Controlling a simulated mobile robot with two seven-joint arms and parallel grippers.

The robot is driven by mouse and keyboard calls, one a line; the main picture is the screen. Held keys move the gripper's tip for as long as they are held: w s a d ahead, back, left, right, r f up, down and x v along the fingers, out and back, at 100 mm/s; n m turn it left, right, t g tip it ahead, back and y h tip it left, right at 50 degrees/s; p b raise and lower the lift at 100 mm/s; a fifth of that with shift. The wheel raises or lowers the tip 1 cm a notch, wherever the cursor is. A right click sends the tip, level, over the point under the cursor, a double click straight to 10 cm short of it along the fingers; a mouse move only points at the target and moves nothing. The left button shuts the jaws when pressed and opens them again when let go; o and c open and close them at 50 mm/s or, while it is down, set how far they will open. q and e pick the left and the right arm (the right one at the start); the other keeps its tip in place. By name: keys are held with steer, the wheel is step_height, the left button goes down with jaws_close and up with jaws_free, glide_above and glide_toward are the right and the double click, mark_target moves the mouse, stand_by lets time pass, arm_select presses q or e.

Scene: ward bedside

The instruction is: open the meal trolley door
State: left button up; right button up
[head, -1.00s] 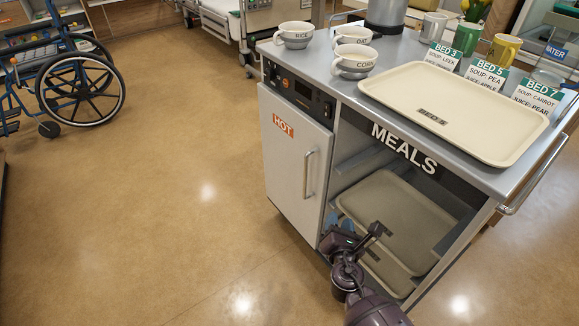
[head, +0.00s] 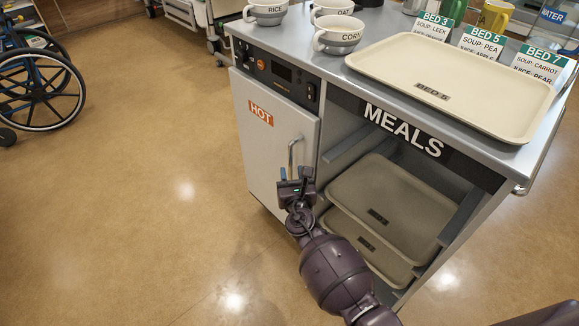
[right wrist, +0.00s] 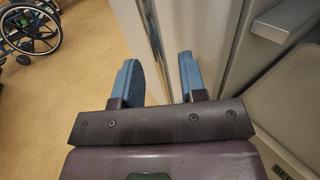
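The meal trolley door (head: 262,150) is a pale panel with an orange HOT label, and it looks shut. Its upright metal handle (head: 291,158) is on the right side of the door, its lower part hidden by my right gripper (head: 296,178). In the right wrist view the right gripper (right wrist: 158,78) is open, its two blue fingers apart. The handle bar (right wrist: 154,35) runs down between the fingers, and neither finger is clearly touching it. My left gripper is not in view.
The trolley top holds a cream tray (head: 455,85), bowls (head: 338,40) and bed cards (head: 482,42). More trays (head: 385,195) lie in the open bay right of the door. A wheelchair (head: 35,85) stands at far left. The floor (head: 130,200) before the door is clear.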

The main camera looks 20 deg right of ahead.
mark_target(291, 168)
steer(key=shift+x, duration=1.6)
jaws_close()
